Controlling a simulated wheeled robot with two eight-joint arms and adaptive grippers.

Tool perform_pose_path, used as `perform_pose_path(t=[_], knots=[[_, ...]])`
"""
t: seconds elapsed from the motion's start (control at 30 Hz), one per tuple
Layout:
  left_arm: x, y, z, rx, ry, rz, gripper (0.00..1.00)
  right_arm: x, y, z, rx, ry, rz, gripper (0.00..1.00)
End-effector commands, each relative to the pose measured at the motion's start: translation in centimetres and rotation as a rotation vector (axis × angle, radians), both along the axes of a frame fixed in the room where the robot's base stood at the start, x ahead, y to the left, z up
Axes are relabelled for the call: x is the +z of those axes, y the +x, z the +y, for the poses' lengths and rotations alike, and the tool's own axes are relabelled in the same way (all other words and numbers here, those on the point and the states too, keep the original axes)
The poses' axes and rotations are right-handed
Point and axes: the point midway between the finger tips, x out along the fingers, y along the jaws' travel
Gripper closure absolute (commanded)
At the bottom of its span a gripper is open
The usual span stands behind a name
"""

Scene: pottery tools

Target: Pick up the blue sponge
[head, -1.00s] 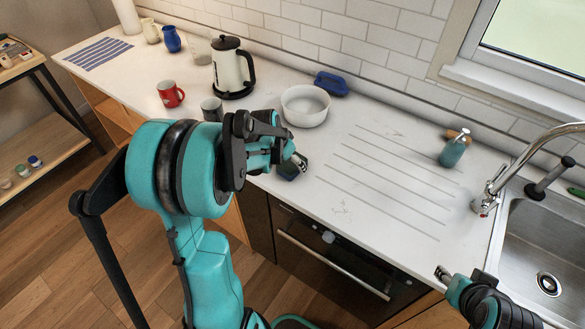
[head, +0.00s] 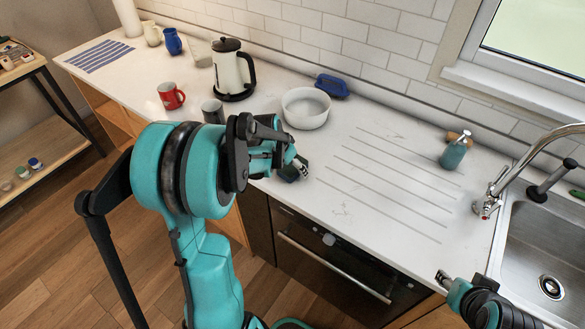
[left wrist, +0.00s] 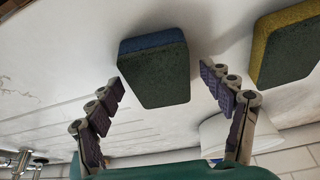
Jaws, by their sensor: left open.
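The blue sponge (left wrist: 154,66) lies on the white counter in the left wrist view. It has a blue layer and a dark grey-green scouring side. My left gripper (left wrist: 165,92) is open, with one finger on each side of the sponge and gaps between. In the head view the sponge (head: 290,174) shows as a dark block near the counter's front edge, partly behind my left gripper (head: 300,168). My right gripper (head: 442,279) is at the lower right, far from the sponge; its jaw state is unclear.
A yellow sponge (left wrist: 287,45) lies beside the blue one in the left wrist view. The ribbed counter (head: 385,175) to the right is clear.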

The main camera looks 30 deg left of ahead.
Motion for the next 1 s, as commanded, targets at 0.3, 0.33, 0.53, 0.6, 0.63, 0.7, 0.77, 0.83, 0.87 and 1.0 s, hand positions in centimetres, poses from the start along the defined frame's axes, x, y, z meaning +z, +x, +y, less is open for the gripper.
perform_pose_path(t=[0.3, 0.33, 0.53, 0.6, 0.63, 0.7, 0.77, 0.83, 0.87, 1.0], knots=[[0.0, 0.0, 0.0, 0.000, 0.000, 0.000, 0.52, 0.0, 0.0, 0.0, 0.000, 0.000, 0.000, 0.57], [0.0, 0.0, 0.0, 0.000, 0.000, 0.000, 0.52, 0.0, 0.0, 0.0, 0.000, 0.000, 0.000, 0.57], [0.0, 0.0, 0.0, 0.000, 0.000, 0.000, 0.52, 0.0, 0.0, 0.0, 0.000, 0.000, 0.000, 0.57], [0.0, 0.0, 0.0, 0.000, 0.000, 0.000, 0.52, 0.0, 0.0, 0.0, 0.000, 0.000, 0.000, 0.57], [0.0, 0.0, 0.0, 0.000, 0.000, 0.000, 0.52, 0.0, 0.0, 0.0, 0.000, 0.000, 0.000, 0.57], [0.2, 0.0, 0.0, 0.000, 0.000, 0.000, 0.52, 0.2, 0.0, 0.0, 0.000, 0.000, 0.000, 0.57], [0.4, 0.0, 0.0, 0.000, 0.000, 0.000, 0.52, 0.4, 0.0, 0.0, 0.000, 0.000, 0.000, 0.57], [0.9, 0.0, 0.0, 0.000, 0.000, 0.000, 0.52, 0.8, 0.0, 0.0, 0.000, 0.000, 0.000, 0.57], [1.2, 0.0, 0.0, 0.000, 0.000, 0.000, 0.52, 0.9, 0.0, 0.0, 0.000, 0.000, 0.000, 0.57], [3.6, 0.0, 0.0, 0.000, 0.000, 0.000, 0.52, 1.9, 0.0, 0.0, 0.000, 0.000, 0.000, 0.57]])
